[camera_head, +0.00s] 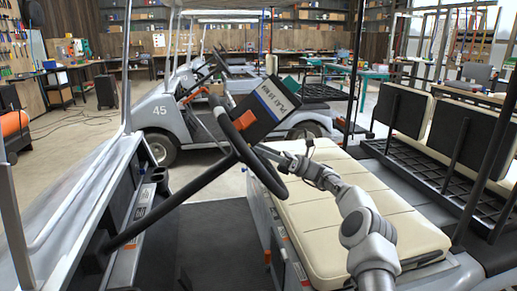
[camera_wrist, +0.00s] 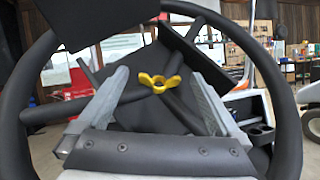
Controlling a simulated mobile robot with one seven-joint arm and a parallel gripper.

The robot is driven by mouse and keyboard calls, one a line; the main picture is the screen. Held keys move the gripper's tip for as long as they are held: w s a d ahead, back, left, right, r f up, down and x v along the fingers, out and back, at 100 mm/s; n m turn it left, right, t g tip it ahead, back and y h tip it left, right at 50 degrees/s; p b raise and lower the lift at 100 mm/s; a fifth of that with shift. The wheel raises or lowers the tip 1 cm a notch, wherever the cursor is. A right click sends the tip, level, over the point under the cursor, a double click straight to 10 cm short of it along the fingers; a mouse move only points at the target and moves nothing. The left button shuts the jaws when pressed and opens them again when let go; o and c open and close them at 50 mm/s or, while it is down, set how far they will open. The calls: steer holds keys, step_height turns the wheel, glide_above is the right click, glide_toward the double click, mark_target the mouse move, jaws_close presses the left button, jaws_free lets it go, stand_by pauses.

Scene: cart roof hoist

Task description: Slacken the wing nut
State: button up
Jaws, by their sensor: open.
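The yellow wing nut (camera_wrist: 159,83) shows in the wrist view, on the dark parts behind the steering wheel rim. Its two wings spread left and right, tilted slightly up. My gripper (camera_wrist: 160,74) is open, with one grey finger on each side of the nut in the picture. The fingers look apart from the nut; how far ahead it lies, I cannot tell. In the head view my gripper (camera_head: 272,154) is beside the steering wheel (camera_head: 238,140), partly hidden by its rim. I cannot make out the wing nut there.
A dark panel with a printed label (camera_head: 265,108) stands at the wheel. The rim surrounds my fingers in the wrist view. The cream seat (camera_head: 350,215) lies below my arm. A roof post (camera_head: 128,65) stands at left. A second cart (camera_head: 165,115) is parked behind.

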steer(key=v, duration=0.7)
steer(key=shift+d, duration=0.2)
